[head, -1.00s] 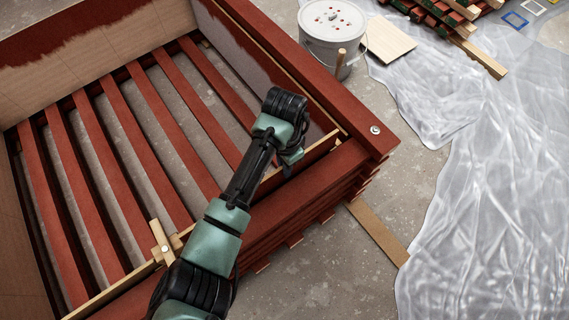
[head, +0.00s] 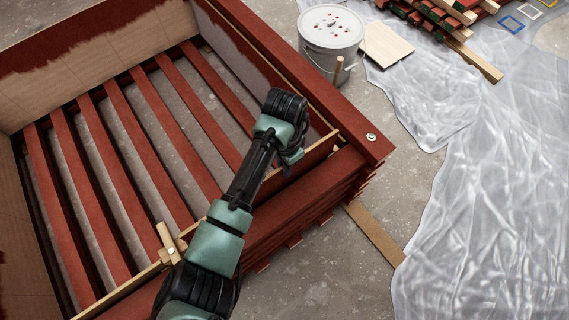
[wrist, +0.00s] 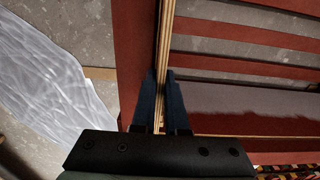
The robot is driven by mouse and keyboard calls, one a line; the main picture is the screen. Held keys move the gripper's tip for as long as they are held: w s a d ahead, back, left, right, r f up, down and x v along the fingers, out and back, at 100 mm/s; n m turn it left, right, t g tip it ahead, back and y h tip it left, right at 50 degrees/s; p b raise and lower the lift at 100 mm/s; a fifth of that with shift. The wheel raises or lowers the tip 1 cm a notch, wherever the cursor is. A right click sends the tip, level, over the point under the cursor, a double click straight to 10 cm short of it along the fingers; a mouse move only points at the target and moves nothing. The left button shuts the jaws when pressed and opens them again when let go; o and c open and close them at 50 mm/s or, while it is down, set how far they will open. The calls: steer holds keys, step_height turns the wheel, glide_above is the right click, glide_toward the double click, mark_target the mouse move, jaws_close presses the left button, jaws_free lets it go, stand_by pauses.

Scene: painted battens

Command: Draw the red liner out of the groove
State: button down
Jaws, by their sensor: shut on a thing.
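My gripper (wrist: 157,95) is shut on the liner, a thin upright board with a pale layered edge (wrist: 163,40) running away between the two dark fingers in the wrist view. In the head view its pale top edge (head: 322,145) runs along the inner side of the near red beam (head: 310,182) of the box. My arm reaches over the beam and covers the middle of the liner and my fingertips. The liner's faces hardly show, so I cannot tell their colour or how deep it sits in the groove.
A small wooden crosspiece with a pale round head (head: 170,248) sits at the liner's left part. Red slats (head: 135,150) cross the box. A white bucket (head: 331,30), plastic sheet (head: 490,190) and stacked painted battens (head: 430,20) lie outside. Bare floor shows near the front right.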

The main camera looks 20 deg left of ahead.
step_height(320, 180, up, 17)
steer(key=p, duration=1.8)
stand_by(2.4)
steer(key=shift+r, duration=0.15)
stand_by(0.4)
steer(key=shift+r+p, duration=1.4)
steer(key=shift+p, duration=0.5)
